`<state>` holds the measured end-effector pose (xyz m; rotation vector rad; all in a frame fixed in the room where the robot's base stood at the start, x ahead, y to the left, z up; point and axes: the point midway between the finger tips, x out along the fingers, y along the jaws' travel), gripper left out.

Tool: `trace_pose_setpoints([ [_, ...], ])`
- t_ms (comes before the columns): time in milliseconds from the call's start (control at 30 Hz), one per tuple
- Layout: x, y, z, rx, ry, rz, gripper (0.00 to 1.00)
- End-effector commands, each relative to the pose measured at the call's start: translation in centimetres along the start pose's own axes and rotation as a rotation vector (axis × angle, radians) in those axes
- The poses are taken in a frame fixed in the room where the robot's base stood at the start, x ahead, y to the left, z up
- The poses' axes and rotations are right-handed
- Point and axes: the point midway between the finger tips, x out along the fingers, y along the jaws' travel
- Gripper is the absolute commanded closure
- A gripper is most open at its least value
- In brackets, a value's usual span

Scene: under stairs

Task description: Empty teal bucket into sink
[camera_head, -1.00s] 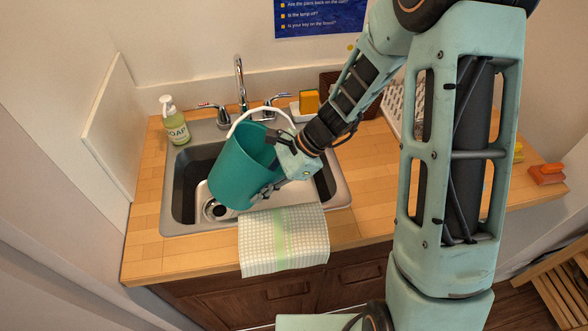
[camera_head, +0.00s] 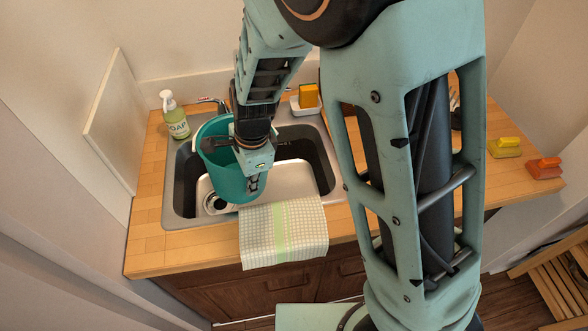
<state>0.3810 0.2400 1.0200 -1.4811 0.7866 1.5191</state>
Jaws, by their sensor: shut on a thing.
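The teal bucket (camera_head: 222,168) is over the left part of the sink, tilted, with its open mouth facing up and toward the back. My gripper (camera_head: 254,180) is shut on the bucket at its right side. The sink (camera_head: 300,178) is a steel basin set in the wooden counter, and its drain (camera_head: 214,202) shows just below the bucket. The bucket's inside is partly hidden by my gripper and wrist, so I cannot tell what it holds. The bucket's white handle is not visible now.
A soap bottle (camera_head: 175,115) stands at the sink's back left corner. A dish with an orange sponge (camera_head: 308,96) is at the back right. A checked towel (camera_head: 283,232) hangs over the front edge. My arm hides the middle counter.

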Motion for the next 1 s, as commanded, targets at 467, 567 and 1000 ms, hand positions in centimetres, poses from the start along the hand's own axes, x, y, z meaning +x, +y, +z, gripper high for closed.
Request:
trace_pose_setpoints([
  [467, -1.4, -0.4, 1.1, -0.013, 0.099, 0.007, 1.0],
  [567, -2.5, -0.5, 1.2, -0.013, 0.098, 0.007, 1.0],
  [1000, -3.9, -0.6, 1.4, -0.013, 0.099, 0.01, 1.0],
])
